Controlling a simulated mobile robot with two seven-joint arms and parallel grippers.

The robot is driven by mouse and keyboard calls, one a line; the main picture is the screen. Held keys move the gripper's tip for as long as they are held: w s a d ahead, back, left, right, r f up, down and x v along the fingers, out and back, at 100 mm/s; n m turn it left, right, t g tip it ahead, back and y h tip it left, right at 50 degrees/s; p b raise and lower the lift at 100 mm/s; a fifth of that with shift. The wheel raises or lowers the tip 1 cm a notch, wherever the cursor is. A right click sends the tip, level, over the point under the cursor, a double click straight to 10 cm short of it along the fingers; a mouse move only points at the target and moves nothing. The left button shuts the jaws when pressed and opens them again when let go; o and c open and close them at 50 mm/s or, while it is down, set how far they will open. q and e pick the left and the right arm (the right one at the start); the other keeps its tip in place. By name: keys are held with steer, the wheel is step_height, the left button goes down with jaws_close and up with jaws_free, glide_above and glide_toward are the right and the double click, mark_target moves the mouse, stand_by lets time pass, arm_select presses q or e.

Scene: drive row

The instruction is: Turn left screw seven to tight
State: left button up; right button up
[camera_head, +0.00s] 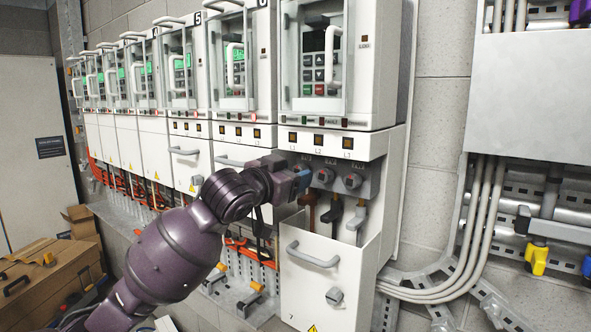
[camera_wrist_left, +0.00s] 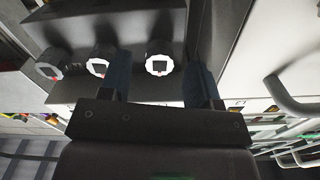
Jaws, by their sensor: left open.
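Unit seven (camera_head: 330,110) is the nearest cabinet, and its lower cover (camera_head: 318,280), marked 7, hangs tilted forward. Behind it is a row of three screws. The middle screw (camera_head: 325,176) and right screw (camera_head: 352,181) show in the head view; the left one is hidden behind my gripper. My left gripper (camera_head: 300,180) is open at the left end of the row. In the left wrist view, its blue fingers (camera_wrist_left: 161,84) stand either side of one pale-rimmed screw (camera_wrist_left: 159,66) with a dark square centre, apparently the left one. Contact cannot be told.
A row of similar cabinets (camera_head: 180,75) recedes to the left. A handle (camera_head: 312,256) sticks out from the lower cover. Brown and black cable ends (camera_head: 333,214) lie below the screws. Grey conduits (camera_head: 480,215) run at right. Wooden boxes (camera_head: 45,285) stand at lower left.

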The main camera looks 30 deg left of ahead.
arm_select(q)
steer(key=shift+w+d, duration=0.1)
steer(key=shift+w, duration=0.55)
steer(key=shift+c, duration=0.3)
steer(key=c, duration=0.9)
steer(key=shift+o, duration=0.2)
steer(key=shift+m, duration=10.7)
